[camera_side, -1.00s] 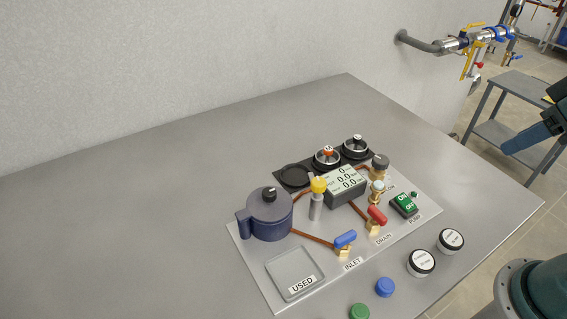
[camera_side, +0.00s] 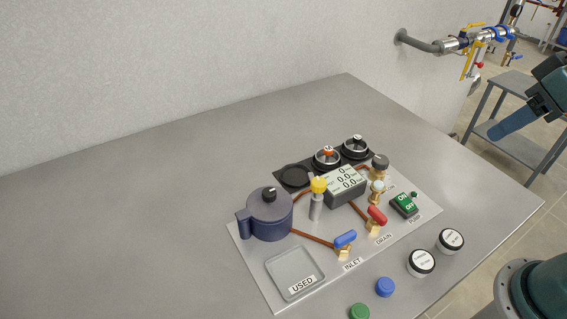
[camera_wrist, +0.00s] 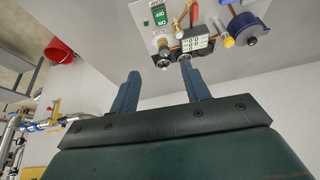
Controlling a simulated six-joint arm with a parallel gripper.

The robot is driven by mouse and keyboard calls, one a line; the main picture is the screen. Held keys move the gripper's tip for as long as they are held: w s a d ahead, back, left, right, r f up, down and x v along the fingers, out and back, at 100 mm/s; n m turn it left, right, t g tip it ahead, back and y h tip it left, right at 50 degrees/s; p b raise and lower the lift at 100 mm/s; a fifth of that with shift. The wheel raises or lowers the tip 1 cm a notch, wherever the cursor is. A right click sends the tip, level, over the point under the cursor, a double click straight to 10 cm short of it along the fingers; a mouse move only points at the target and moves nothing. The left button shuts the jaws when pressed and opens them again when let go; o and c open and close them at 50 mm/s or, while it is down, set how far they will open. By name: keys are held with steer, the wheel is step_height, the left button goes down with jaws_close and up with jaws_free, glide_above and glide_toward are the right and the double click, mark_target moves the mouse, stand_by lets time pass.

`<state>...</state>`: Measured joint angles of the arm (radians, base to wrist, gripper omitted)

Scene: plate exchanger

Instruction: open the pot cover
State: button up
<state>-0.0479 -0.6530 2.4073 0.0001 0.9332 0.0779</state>
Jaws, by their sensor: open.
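The pot (camera_side: 268,220) is dark blue-grey, with its cover (camera_side: 269,200) on top and a black knob (camera_side: 269,193) in the middle of the cover. It stands at the left of a light panel on the table in the side view, and the pot also shows at the upper right of the wrist view (camera_wrist: 246,28). My gripper (camera_wrist: 160,82) is open and empty, its two blue fingers apart in the wrist view. It is well away from the pot. In the side view a blue finger (camera_side: 512,124) shows at the right, beyond the table edge.
The panel holds a blue inlet valve (camera_side: 345,238), a red drain valve (camera_side: 377,215), a grey display (camera_side: 345,186), a yellow-topped post (camera_side: 318,186) and a pump switch (camera_side: 404,205). Two white-labelled jars (camera_side: 421,262) and blue and green caps stand in front. The left table is clear.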

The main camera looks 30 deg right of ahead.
steer(key=w+a+r+m+g, duration=0.1)
steer(key=w+a+r, duration=0.2)
steer(key=w+a, duration=0.35)
steer(key=m+g, duration=0.3)
steer(key=g, duration=0.1)
glide_above(269, 191)
step_height(269, 191, down, 7)
steer(key=shift+f, duration=0.15)
steer(key=shift+f, duration=6.8)
steer(key=shift+c, duration=0.5)
jaws_close()
